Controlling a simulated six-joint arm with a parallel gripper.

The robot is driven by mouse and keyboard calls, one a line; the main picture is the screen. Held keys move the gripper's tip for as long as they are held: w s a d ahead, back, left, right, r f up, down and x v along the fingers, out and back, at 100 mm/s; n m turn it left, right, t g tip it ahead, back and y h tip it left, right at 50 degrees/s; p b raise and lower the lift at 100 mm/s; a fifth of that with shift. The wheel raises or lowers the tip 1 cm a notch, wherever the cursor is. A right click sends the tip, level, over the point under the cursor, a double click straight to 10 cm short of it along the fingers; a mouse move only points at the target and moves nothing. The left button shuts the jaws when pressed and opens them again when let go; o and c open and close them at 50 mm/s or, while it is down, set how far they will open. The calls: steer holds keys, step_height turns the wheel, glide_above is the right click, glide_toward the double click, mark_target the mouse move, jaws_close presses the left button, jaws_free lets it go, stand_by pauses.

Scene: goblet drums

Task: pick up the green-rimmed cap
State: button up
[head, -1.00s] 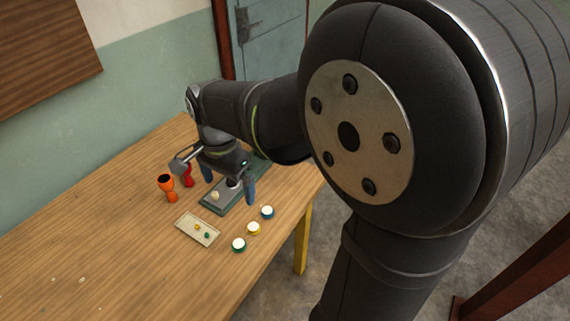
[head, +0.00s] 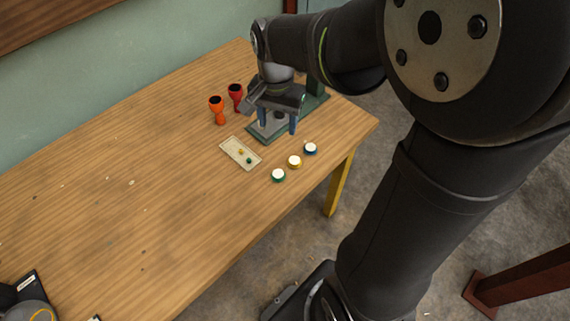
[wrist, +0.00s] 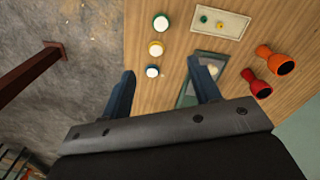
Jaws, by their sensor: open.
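The green-rimmed cap (head: 278,175), with a white top, lies on the table near its front edge, closest to the viewer in a row of three caps. It also shows at the top of the wrist view (wrist: 161,22). My gripper (head: 278,124) is open and empty above a green-edged board (head: 254,137), behind the cap row and apart from the green-rimmed cap. In the wrist view its two blue fingers are spread wide, with the cap beyond the fingertips.
A yellow-rimmed cap (head: 294,162) and a blue-rimmed cap (head: 310,149) continue the row. A pale tray (head: 232,147) with small yellow and green pieces lies left of the row. Orange (head: 218,112) and red (head: 236,98) goblet drums stand behind. The table's left half is mostly clear.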

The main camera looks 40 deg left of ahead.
mark_target(278, 173)
step_height(278, 173, down, 21)
steer(key=n, duration=0.6)
steer(key=shift+s+r, duration=0.15)
stand_by(0.4)
steer(key=c, duration=0.9)
